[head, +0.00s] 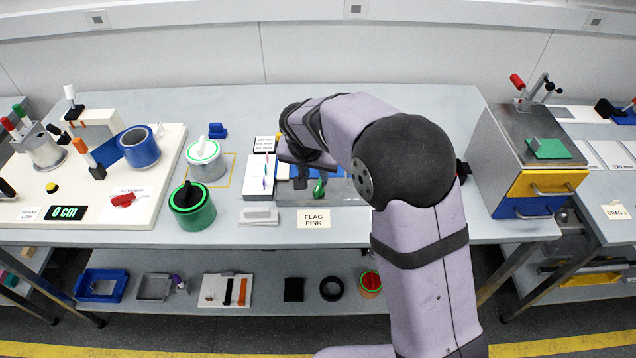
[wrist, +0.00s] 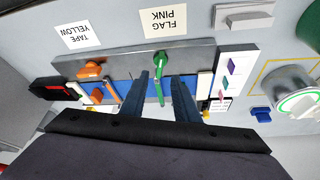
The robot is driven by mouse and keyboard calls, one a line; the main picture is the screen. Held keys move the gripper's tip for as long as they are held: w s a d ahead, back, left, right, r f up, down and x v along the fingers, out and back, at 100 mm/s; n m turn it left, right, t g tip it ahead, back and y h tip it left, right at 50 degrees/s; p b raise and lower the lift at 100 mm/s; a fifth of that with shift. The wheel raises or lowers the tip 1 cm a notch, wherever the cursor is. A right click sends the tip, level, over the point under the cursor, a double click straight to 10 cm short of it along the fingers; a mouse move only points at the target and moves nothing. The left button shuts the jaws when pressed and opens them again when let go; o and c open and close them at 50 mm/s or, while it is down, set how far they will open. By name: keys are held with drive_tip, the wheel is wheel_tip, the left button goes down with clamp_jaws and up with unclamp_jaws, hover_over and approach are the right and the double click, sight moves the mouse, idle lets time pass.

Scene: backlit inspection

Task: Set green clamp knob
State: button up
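The green clamp knob (wrist: 161,64) sits on a grey fixture bar (wrist: 119,67), with a thin green lever pointing down the wrist picture. In the head view the green knob (head: 319,188) shows just beside my gripper and is partly covered. My gripper (wrist: 158,77) is open and empty, with one finger on each side of the green lever in the wrist picture. I cannot tell whether the fingers touch it. A similar orange knob (wrist: 92,69) with an orange lever sits further left on the bar; my arm hides it in the head view.
A "FLAG PINK" card (head: 314,218) lies in front of the fixture, and a "TAPE YELLOW" card (wrist: 78,36) beside it. A white and green lidded can (head: 207,166) and a green can (head: 192,212) stand to the left. A drawer cabinet (head: 527,160) stands right.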

sight(318, 185)
drive_tip(key=shift+f, duration=0.15)
drive_tip(key=shift+p+x, duration=1.25)
drive_tip(key=shift+x, duration=2.3)
drive_tip(key=shift+c, duration=0.3)
clamp_jaws()
